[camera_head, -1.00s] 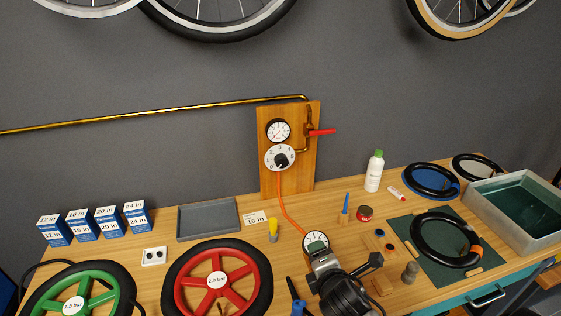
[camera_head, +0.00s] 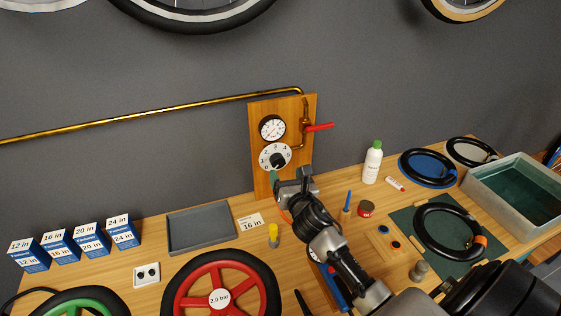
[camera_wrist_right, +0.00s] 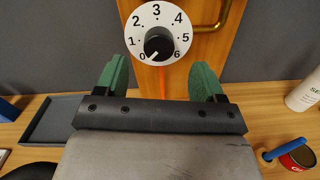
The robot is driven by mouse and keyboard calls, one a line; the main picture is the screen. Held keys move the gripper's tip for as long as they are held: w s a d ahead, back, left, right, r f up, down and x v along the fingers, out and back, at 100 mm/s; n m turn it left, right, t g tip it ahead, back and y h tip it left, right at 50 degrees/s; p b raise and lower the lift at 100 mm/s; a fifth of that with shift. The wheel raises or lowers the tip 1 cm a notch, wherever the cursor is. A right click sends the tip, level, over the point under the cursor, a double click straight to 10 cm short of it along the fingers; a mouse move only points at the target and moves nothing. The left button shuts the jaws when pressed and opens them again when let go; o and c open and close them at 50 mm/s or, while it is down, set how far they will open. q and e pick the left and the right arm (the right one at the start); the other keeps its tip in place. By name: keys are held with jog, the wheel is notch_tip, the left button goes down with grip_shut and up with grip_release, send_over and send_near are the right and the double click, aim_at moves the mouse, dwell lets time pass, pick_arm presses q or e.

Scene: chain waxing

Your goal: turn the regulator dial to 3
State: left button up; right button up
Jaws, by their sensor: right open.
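The regulator dial (camera_head: 275,156) is a round white face with a black knob on the wooden wall board. In the right wrist view the dial face (camera_wrist_right: 157,27) shows numbers 0 to 6. The white mark on its black knob (camera_wrist_right: 158,44) points at the lower left, by 0. My right gripper (camera_head: 284,181) is just below and in front of the dial. In the right wrist view its green fingers (camera_wrist_right: 159,79) are spread apart, with nothing between them, below the knob and not touching it. My left gripper is not in view.
A pressure gauge (camera_head: 271,128) sits above the dial, and a red lever (camera_head: 319,127) on the brass pipe to its right. An orange hose runs down from the dial. Below are a grey tray (camera_head: 201,228), a red wheel (camera_head: 221,298) and a white bottle (camera_head: 373,163).

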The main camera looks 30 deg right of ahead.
aim_at(279, 163)
jog(key=x, duration=0.4)
jog(key=shift+a+f, duration=0.1)
jog(key=shift+p+x, duration=0.35)
jog(key=shift+x, duration=0.5)
jog(key=shift+c, duration=1)
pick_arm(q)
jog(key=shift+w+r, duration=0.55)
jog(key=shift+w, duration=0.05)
pick_arm(e)
jog(key=shift+f, duration=0.1)
jog(key=c, duration=0.7)
